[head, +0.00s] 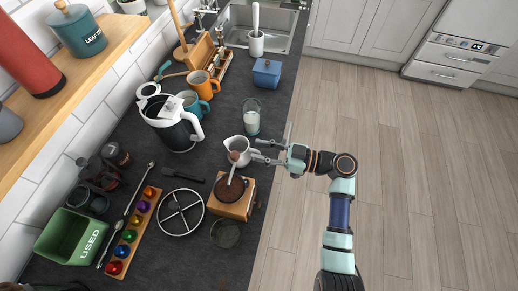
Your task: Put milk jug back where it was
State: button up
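The milk jug (238,146), small and pale, stands on the dark worktop near its right edge, just behind a wooden block. My gripper (256,149) comes in from the right at the jug's right side. Its two fingers are spread apart, with their tips close to the jug. I cannot tell whether they touch it or whether its handle lies between them.
A glass of milk (251,121) stands close behind the jug. The wooden block (233,206) with a dark round top is in front. The worktop ends under my gripper.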

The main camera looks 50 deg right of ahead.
jog(key=b+v, duration=0.2)
jog(key=v, duration=0.9)
jog(key=shift+s+f, duration=0.1)
jog(key=shift+s, duration=0.05)
jog(key=w+a+r+n+g+y+p, duration=0.1)
jog(key=w+a+r+n+g+p, duration=0.2)
jog(key=a+r, duration=0.55)
jog(key=w+a+r+n+g+p, duration=0.25)
jog(key=a+r+n, duration=0.2)
jog(key=a, duration=0.75)
jog(key=w+a+f+m+t+h+b, duration=0.1)
jog(key=w+a+f+m+h+b, duration=0.1)
jog(key=a+m, duration=0.4)
jog(key=w+a+f+m+t+h+b, duration=0.1)
jog(key=w+a+f+m+h+b, duration=0.2)
jog(key=a+m+h, duration=0.3)
jog(key=shift+w+f+m+h, duration=0.15)
jog(key=shift+f+m+h, duration=0.2)
jog(key=shift+h, duration=0.35)
